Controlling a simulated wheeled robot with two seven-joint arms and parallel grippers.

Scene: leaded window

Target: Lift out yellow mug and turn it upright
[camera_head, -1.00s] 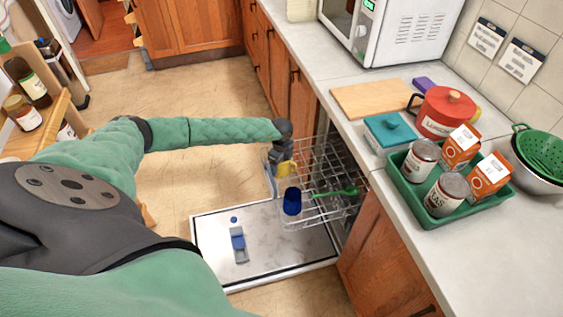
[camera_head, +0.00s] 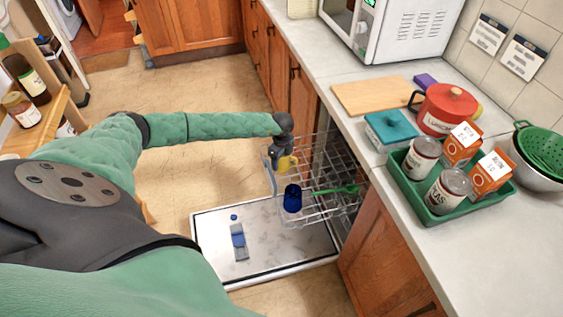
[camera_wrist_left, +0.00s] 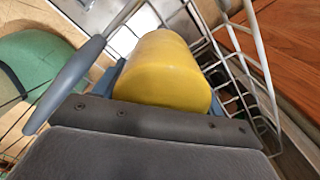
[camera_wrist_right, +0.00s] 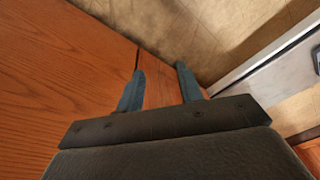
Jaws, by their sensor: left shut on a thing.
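The yellow mug (camera_head: 287,164) is at the far left corner of the wire dishwasher rack (camera_head: 325,205). My left gripper (camera_head: 279,160) is shut on it. In the left wrist view the mug (camera_wrist_left: 165,70) fills the space between the blue-grey fingers, with rack wires close around it. Its handle and opening are hidden, so I cannot tell which way up it is or whether it touches the rack. My right gripper (camera_wrist_right: 160,70) is outside the head view; its wrist view shows its fingers apart and empty, with wooden surfaces beyond.
A blue mug (camera_head: 292,199) and a green utensil (camera_head: 336,190) are in the rack. The counter (camera_head: 440,245) runs along the right, with a green tray (camera_head: 452,206) of cans and boxes.

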